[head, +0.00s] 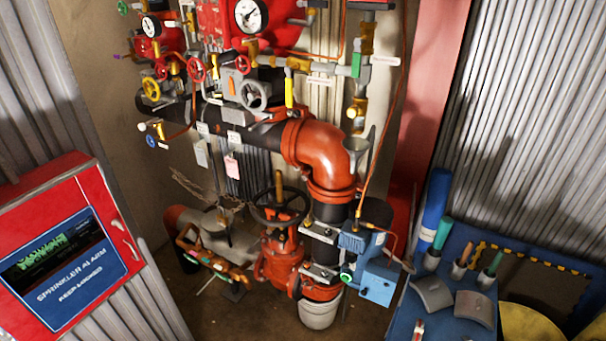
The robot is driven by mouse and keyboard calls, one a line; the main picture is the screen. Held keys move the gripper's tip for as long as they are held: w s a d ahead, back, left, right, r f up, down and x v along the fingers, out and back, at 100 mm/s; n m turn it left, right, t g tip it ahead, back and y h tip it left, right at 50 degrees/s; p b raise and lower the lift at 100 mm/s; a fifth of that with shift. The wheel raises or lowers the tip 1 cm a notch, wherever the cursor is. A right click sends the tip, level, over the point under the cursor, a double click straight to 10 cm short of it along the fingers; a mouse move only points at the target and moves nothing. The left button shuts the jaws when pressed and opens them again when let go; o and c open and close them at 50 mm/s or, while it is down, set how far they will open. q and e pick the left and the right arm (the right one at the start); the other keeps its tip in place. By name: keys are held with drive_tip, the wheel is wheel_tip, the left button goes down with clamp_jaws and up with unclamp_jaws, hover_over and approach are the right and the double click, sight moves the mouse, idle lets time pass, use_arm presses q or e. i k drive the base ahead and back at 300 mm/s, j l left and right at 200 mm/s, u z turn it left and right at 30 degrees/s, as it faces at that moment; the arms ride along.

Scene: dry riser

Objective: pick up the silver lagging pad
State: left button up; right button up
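Two curved grey pieces lie on a blue surface at the lower right of the head view. The left piece (432,295) is tilted and looks like a bent shell. The right piece (475,307) lies beside it, a little nearer. Either may be the silver lagging pad; I cannot tell which. Neither of my grippers is in view, and nothing is seen touching the two pieces.
A red alarm cabinet (62,250) is at left.

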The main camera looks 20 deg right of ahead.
sight(472, 305)
drive_tip(key=z, duration=0.45)
drive_tip(key=l+z, duration=0.15)
drive_tip(key=z, duration=0.7)
drive_tip(key=l+z, duration=0.1)
drive_tip(key=z, duration=0.75)
drive_tip(key=i, duration=0.05)
